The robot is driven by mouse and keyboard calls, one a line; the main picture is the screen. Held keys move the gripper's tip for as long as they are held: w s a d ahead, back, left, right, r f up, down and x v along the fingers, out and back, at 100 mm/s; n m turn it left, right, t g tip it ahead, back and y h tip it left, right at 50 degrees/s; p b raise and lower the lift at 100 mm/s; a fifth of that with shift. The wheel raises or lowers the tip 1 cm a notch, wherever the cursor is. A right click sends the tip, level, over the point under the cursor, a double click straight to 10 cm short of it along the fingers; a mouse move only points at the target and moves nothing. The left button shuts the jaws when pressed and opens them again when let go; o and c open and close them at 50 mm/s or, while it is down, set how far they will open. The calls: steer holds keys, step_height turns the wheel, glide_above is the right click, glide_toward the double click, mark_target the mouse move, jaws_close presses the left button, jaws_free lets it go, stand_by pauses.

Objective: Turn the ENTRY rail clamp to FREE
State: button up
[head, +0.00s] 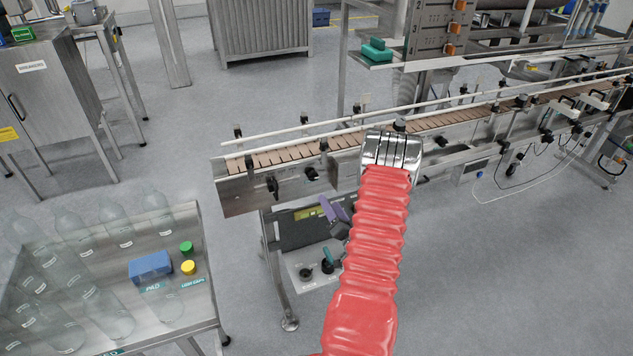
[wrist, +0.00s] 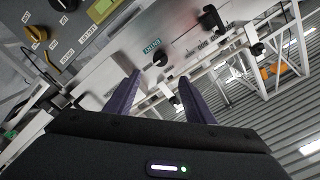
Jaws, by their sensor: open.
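Several black rail clamps sit along the conveyor in the head view, one low on its near side at the left end (head: 272,186) and another to its right (head: 312,173). No readable ENTRY mark shows, so I cannot tell which is the ENTRY clamp. In the wrist view, a black lever-like clamp (wrist: 211,19) and a round black knob (wrist: 160,59) are on the metal side plate, near a teal label (wrist: 152,46). My gripper (wrist: 159,76) is open and empty, its purple fingers pointing toward the plate, apart from the lever. In the head view, my red-sleeved arm partly hides the gripper (head: 333,208).
White guide rails (head: 290,129) run above the belt.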

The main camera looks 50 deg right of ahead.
mark_target(314, 177)
steer(key=x, duration=1.3)
steer(key=shift+w+d, duration=0.15)
steer(key=shift+w, duration=0.2)
steer(key=shift+c, duration=0.3)
steer(key=c, duration=1)
